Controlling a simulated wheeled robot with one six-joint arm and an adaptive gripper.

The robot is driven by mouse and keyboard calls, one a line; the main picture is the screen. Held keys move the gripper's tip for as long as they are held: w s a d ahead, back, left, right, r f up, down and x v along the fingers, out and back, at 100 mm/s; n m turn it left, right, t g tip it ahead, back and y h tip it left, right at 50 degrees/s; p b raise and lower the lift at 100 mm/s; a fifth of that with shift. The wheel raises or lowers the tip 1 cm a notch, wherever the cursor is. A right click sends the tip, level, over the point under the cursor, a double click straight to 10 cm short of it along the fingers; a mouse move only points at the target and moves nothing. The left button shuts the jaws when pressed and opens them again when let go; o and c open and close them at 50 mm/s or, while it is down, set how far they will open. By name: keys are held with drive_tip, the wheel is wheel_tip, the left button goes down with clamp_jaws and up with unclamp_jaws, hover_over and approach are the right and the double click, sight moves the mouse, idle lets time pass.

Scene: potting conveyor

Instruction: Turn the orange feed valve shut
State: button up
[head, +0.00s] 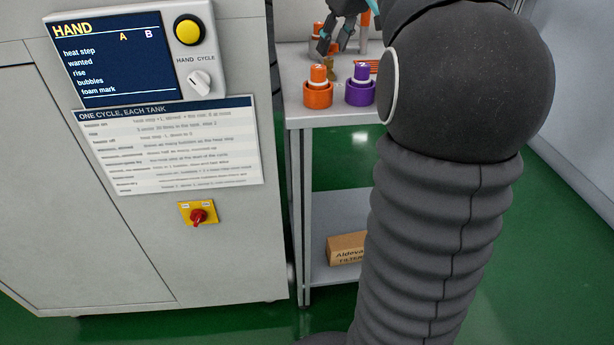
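No part in view is labelled as the feed valve. An orange round fitting with an orange and white upper part (318,91) stands upright at the front left of a light bench, and a matching purple one (360,88) stands to its right. My gripper (326,50) is at the top of the picture, just above and behind the orange fitting, apart from it as far as I can tell. A small brass-coloured part (330,70) shows below the fingers. More orange parts (362,28) show behind my gripper.
A grey cabinet (110,230) fills the left, with a HAND screen (110,65), yellow button (188,32), cycle knob (199,83), printed sheet (170,150) and red rotary switch (198,216). A cardboard box (346,249) lies on the bench's lower shelf. My arm hides the bench's right side.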

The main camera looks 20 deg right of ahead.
drive_tip(key=m+b, duration=0.1)
drive_tip(key=m, duration=0.1)
drive_tip(key=m+h+b, duration=0.1)
drive_tip(key=b, duration=0.1)
drive_tip(key=m+h+b, duration=0.1)
drive_tip(key=m, duration=0.1)
drive_tip(key=shift+a+f+m, duration=0.2)
drive_tip(key=shift+a+m, duration=0.1)
drive_tip(key=shift+a, duration=0.1)
drive_tip(key=p+v, duration=0.4)
drive_tip(key=v, duration=1)
drive_tip(key=s+a+f+n+p, duration=0.1)
drive_tip(key=s+a+f, duration=0.3)
drive_tip(key=s+f, duration=0.2)
drive_tip(key=s+a+f+p, duration=0.1)
drive_tip(key=s+a+f, duration=0.4)
drive_tip(key=f, duration=0.4)
drive_tip(key=s+a+f+n+t+p, duration=0.1)
drive_tip(key=s+a+f, duration=0.3)
drive_tip(key=s+f, duration=0.3)
drive_tip(key=shift+s+a+f+n+y, duration=0.2)
drive_tip(key=shift+a+f+n+y, duration=0.1)
drive_tip(key=shift+a+f+y, duration=0.15)
